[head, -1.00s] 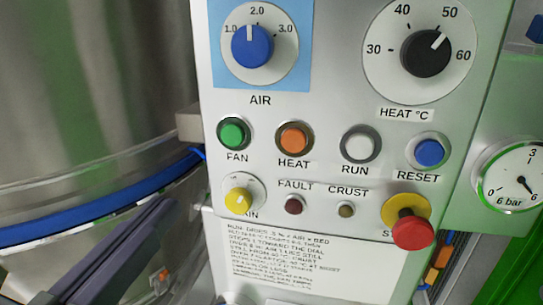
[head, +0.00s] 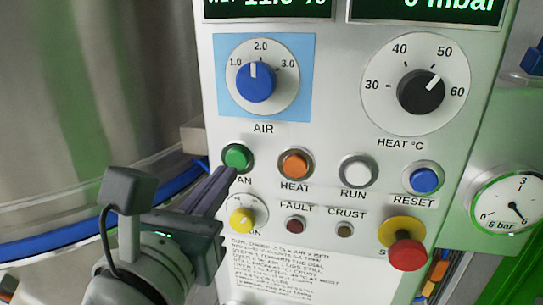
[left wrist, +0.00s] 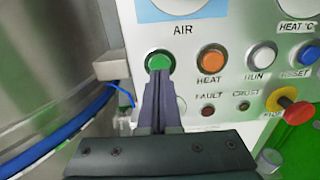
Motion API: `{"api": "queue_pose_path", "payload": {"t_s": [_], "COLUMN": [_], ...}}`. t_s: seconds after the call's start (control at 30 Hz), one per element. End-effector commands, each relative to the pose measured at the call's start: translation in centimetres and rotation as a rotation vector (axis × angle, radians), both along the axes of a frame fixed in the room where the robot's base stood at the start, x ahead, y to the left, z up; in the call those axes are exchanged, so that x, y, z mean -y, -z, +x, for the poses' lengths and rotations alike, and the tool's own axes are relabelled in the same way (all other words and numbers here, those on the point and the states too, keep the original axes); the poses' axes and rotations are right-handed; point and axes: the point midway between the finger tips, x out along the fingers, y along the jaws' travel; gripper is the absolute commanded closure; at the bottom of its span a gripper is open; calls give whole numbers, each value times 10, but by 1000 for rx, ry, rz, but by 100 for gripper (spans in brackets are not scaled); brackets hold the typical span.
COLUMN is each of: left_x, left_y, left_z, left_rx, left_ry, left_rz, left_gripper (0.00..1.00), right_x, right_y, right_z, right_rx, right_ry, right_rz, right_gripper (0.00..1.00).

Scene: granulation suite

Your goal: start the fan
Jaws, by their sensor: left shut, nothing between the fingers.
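The green FAN button (head: 237,157) is on the grey control panel (head: 330,130), at the left of a row of buttons. My left gripper (head: 229,175) is shut and empty, with its fingertips just below and in front of this button, partly over the FAN label. In the left wrist view the closed fingertips (left wrist: 159,76) overlap the lower edge of the green button (left wrist: 160,62). I cannot tell whether they touch it. My right gripper is not in view.
Beside it are the orange HEAT button (head: 295,164), white RUN button (head: 357,170) and blue RESET button (head: 425,180). A red stop button (head: 407,253) sticks out at lower right. A steel vessel (head: 95,90) stands left.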

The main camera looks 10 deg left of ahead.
Motion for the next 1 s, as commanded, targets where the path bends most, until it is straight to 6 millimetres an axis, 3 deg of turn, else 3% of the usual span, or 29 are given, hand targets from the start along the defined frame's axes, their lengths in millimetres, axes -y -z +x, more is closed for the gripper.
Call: {"api": "queue_pose_path", "payload": {"t_s": [0.2, 1.0], "left_x": [0, 0], "left_y": [0, 1], "left_z": [20, 37], "left_rx": [1, -2], "left_ry": [-1, -1], "left_rz": [2, 2], "left_gripper": [100, 100], "right_x": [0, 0], "right_y": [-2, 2], "right_z": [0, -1], "right_rx": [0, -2], "right_ry": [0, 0], "right_rz": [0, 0], "right_gripper": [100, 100]}}
